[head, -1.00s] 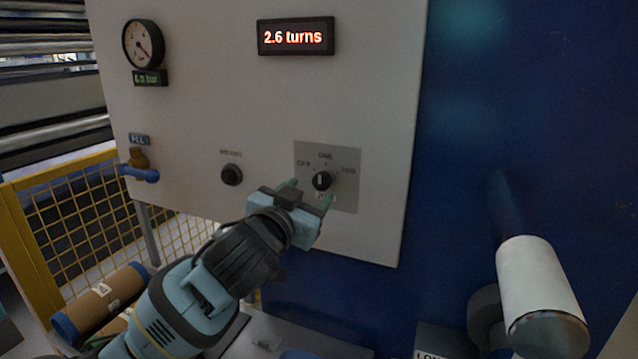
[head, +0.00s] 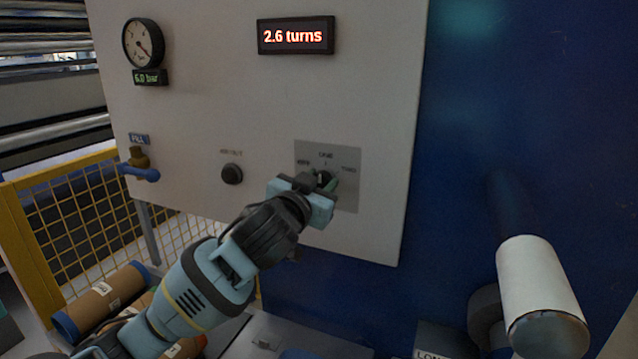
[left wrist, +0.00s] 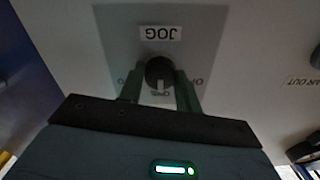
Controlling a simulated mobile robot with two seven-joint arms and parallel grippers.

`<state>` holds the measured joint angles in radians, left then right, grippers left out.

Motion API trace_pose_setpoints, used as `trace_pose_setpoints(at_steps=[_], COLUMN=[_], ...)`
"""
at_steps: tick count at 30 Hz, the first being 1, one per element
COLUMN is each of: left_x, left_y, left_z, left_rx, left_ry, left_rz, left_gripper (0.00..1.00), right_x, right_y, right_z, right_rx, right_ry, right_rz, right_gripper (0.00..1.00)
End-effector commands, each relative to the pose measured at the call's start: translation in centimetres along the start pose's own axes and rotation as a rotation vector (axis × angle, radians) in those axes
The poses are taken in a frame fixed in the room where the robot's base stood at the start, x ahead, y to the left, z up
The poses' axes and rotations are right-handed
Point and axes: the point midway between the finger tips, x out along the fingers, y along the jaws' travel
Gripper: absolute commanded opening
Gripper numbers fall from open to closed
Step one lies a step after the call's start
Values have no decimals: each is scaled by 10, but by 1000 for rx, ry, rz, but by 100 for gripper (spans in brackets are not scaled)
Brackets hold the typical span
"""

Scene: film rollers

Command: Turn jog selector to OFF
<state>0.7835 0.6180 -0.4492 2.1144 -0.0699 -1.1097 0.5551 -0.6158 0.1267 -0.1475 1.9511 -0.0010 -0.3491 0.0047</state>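The jog selector is a round black knob (head: 323,176) on a grey plate (head: 347,196) on the white panel; my gripper partly hides it in the head view. In the left wrist view the knob (left wrist: 158,70) shows below an upside-down JOG label (left wrist: 161,33), its white mark pointing down toward the ONE lettering. My left gripper (head: 322,183) is at the plate, its green fingers on either side of the knob. In the left wrist view a small gap shows beside the left finger; whether the right one touches is unclear. My right gripper is not in view.
A black round button (head: 232,174) is left of the plate, with a gauge (head: 143,43) and a blue-handled valve (head: 140,170) farther left. A white roller (head: 540,285) juts out at right. Yellow fencing (head: 35,245) stands at left.

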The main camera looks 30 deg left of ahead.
Motion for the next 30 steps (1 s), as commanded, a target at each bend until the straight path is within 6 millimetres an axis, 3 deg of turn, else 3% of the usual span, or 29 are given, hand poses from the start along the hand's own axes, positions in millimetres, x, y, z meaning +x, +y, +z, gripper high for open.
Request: trace_pose_setpoints(at_steps=[4, 14, 30], left_x=[0, 0, 0], left_y=[0, 0, 0], left_z=[0, 1, 1], left_rx=[0, -57, -497], left_ry=[0, -1, -2], left_rz=[0, 1, 1], left_gripper=[11, 11, 11], right_x=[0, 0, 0], right_y=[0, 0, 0], right_z=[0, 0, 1], right_rx=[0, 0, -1], right_ry=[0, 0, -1], right_rz=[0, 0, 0], right_gripper=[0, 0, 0])
